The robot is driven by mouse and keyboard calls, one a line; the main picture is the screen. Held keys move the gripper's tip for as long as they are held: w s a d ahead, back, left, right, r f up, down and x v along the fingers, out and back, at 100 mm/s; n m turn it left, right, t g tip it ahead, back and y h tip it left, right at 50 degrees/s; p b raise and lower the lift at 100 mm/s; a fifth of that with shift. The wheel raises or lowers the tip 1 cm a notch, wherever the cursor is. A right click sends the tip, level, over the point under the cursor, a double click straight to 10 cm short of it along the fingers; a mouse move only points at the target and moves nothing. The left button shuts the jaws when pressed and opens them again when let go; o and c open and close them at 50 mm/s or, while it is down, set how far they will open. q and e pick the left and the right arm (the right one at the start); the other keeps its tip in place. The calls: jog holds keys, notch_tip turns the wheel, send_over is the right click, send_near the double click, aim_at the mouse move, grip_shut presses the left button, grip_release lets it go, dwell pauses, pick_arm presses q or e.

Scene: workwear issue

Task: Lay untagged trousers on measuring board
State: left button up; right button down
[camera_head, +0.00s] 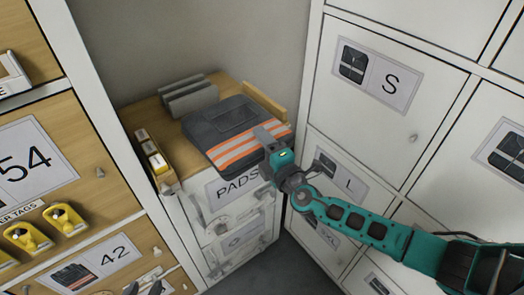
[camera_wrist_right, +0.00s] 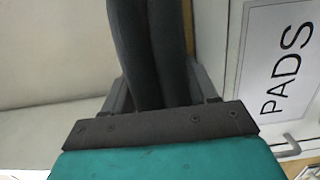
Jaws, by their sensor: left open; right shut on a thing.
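Folded dark grey trousers (camera_head: 232,128) with orange and pale stripes lie on the wooden top of the PADS cabinet. No tag shows on their visible side. My right gripper (camera_head: 268,135) is shut on their near right edge. In the right wrist view the dark folded cloth (camera_wrist_right: 157,50) stands between its fingers. Whether the trousers are lifted off the top, I cannot tell. I cannot make out a measuring board for certain.
The wooden top (camera_head: 160,122) also bears grey upright plates (camera_head: 190,95) at the back and a small box of yellow-white items (camera_head: 152,155) at the left. White lockers (camera_head: 385,75) stand close on the right. Yellow tag holders (camera_head: 28,236) stick out at the left.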

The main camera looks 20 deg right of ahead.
jog(key=shift+f, duration=0.35)
jog(key=c, duration=0.8)
grip_release()
jog(key=shift+f, duration=0.15)
jog(key=o, duration=0.5)
pick_arm(q)
jog(key=shift+w+d+r, duration=0.1)
jog(key=shift+w+d, duration=0.05)
jog(key=shift+w, duration=0.1)
